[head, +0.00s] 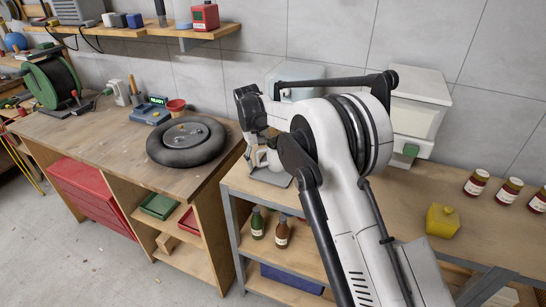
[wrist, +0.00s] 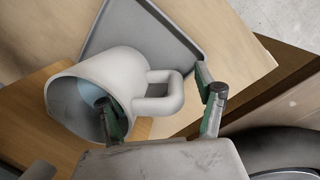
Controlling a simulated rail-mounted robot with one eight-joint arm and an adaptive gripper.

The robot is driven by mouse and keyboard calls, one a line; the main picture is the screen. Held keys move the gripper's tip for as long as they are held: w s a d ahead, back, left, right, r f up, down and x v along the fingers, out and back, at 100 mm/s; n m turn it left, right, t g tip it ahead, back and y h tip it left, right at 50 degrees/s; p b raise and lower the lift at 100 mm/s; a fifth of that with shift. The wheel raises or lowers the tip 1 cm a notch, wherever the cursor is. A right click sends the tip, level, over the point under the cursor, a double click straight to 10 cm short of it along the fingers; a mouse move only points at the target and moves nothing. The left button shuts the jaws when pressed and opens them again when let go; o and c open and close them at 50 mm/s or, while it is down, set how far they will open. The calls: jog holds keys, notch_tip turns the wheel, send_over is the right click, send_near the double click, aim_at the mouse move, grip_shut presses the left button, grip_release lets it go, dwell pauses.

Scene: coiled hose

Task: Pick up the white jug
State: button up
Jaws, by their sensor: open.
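The white jug (wrist: 95,80) fills the left of the wrist view, with its mouth toward the lower left and its handle on the right. My gripper (wrist: 152,88) is open. One finger is at the jug's mouth and appears to reach inside it. The other finger is out past the handle, so the near wall and handle lie between the fingers. I cannot tell whether either finger touches. In the head view the jug (head: 262,158) is a small white shape, partly hidden below my gripper (head: 264,143).
The jug is by a grey tray (wrist: 165,35) on the wooden bench. A black coiled hose (head: 187,142) lies on the left bench. A white box (head: 415,105) stands behind my arm. A yellow container (head: 441,221) and several labelled jars (head: 476,183) are at the right.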

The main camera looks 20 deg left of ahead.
aim_at(262, 149)
jog(key=shift+f, duration=0.1)
grip_shut()
dwell(0.4)
jog(key=shift+r+b, duration=0.35)
jog(key=shift+r, duration=1.35)
jog(key=s+a+b, duration=0.2)
jog(key=s, duration=1.5)
jog(key=shift+s, duration=0.35)
